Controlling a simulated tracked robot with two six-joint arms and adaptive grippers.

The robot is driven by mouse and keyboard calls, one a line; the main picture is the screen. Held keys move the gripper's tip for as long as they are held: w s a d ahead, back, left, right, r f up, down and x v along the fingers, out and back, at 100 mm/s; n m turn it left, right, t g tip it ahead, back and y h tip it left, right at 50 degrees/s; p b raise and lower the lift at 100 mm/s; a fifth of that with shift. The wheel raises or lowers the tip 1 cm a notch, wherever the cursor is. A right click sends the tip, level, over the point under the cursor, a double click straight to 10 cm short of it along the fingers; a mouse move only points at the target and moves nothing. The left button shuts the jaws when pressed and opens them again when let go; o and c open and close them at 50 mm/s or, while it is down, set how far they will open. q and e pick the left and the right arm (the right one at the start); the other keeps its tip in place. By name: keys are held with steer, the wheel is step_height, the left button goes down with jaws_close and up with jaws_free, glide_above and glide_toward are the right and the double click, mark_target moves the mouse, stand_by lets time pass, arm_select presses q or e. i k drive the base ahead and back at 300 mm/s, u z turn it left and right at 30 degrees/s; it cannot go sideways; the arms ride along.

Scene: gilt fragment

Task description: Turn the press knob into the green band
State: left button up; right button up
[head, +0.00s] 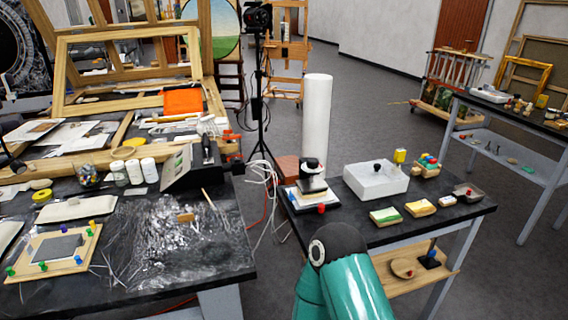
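I cannot tell for certain which thing is the press, and no green band on a dial can be made out at this size. A small black device (312,176) with a pale base stands at the left of the small right-hand table, with a red knob (321,208) at its front. Neither gripper shows. One teal arm of mine rises from the bottom edge, in front of the small table, and only its links and a dark joint are seen.
The small black table (430,225) also bears green and yellow sponge-like blocks (385,217) and a grey tray (467,193).

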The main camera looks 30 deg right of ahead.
mark_target(311, 162)
steer(key=u, duration=0.6)
steer(key=k, duration=1.5)
steer(key=z, duration=0.7)
steer(key=i, duration=1.05)
steer(key=z, duration=0.05)
